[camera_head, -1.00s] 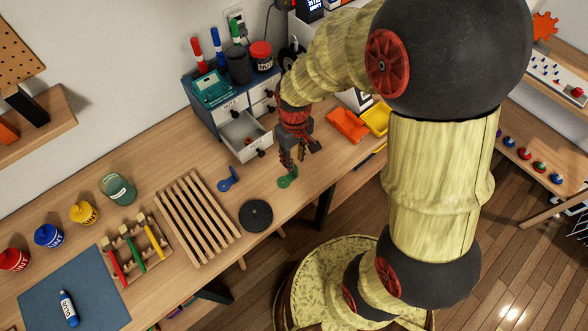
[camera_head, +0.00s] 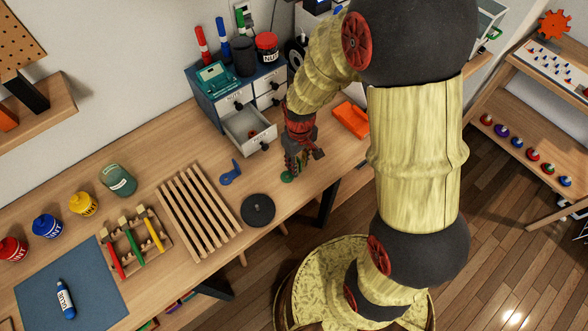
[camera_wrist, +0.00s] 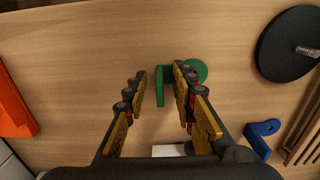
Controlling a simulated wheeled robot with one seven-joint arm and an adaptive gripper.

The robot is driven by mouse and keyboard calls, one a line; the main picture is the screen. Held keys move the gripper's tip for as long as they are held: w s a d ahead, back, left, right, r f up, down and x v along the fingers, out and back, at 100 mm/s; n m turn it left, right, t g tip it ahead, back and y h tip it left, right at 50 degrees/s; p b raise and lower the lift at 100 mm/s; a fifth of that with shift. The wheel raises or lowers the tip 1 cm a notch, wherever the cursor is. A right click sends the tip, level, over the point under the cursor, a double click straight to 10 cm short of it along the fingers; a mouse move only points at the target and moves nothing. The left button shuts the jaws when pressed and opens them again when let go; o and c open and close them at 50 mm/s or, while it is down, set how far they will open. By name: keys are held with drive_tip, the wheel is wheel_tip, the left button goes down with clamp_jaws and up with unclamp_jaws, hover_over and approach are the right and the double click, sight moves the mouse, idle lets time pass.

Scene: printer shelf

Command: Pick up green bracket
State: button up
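The green bracket lies on the wooden workbench (camera_head: 318,155). In the head view only a rounded end of the green bracket (camera_head: 287,177) shows, just below my gripper (camera_head: 295,168), which hides the rest. In the wrist view the upright plate of the green bracket (camera_wrist: 167,86) stands between the two fingertips of my gripper (camera_wrist: 160,80). Its round end lies partly behind the right finger. The fingers are apart, with a visible gap on the left side of the plate. On the right side I cannot tell whether the finger touches it.
A blue bracket (camera_head: 231,173) and a black disc (camera_head: 257,210) with a central stud lie nearby. A slatted wooden rack (camera_head: 197,213) is further left. An open drawer (camera_head: 250,138) juts out behind. An orange tray (camera_head: 350,120) sits to the right. Bare bench surrounds the green bracket.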

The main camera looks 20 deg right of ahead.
drive_tip(key=shift+c, duration=1.2)
drive_tip(key=c, duration=0.4)
